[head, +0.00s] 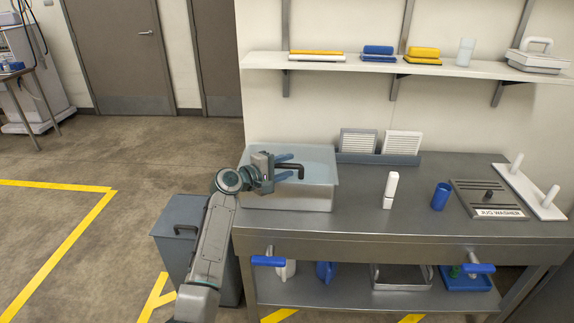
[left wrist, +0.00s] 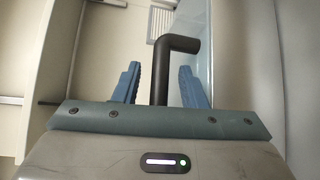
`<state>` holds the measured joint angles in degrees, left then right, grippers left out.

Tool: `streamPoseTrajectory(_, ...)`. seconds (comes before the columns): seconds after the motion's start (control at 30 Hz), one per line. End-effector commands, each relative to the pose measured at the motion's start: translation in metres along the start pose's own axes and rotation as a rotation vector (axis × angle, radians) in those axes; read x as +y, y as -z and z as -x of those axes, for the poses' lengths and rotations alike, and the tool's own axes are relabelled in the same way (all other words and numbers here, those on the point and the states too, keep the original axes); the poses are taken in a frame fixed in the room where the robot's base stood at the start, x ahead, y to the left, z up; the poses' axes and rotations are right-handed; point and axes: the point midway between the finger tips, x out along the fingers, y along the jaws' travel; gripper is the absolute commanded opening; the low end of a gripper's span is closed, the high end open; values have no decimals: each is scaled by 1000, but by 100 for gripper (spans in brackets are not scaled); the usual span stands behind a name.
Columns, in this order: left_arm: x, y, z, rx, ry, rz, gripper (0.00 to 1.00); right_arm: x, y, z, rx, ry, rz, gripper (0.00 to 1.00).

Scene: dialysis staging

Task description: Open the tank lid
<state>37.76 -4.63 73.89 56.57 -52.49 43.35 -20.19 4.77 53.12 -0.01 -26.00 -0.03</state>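The tank (head: 290,201) stands at the left end of the steel table. Its pale blue, see-through lid (head: 318,159) lies flat on top, and the lid looks shut. A black bent handle (head: 300,174) sits on the lid; it also shows in the left wrist view (left wrist: 178,43). My left gripper (head: 290,165) is over the lid with its blue fingers apart. In the left wrist view the handle is between the two fingers, with a gap on each side. My right gripper is not in view.
A white bottle (head: 390,190), a blue cup (head: 440,196) and a jug washer plate (head: 487,199) are to the right. A grey bin (head: 180,213) stands left of the table.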

Motion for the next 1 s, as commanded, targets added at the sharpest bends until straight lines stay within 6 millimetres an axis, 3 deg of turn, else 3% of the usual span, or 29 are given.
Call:
streamPoseTrajectory(0.4,0,0,-9,1,0,-2,38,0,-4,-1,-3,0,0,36)
streamPoseTrajectory(0.6,0,0,-9,1,0,-2,0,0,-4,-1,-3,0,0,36)
streamPoseTrajectory(1.0,3,0,-8,1,7,4,0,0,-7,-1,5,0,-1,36)
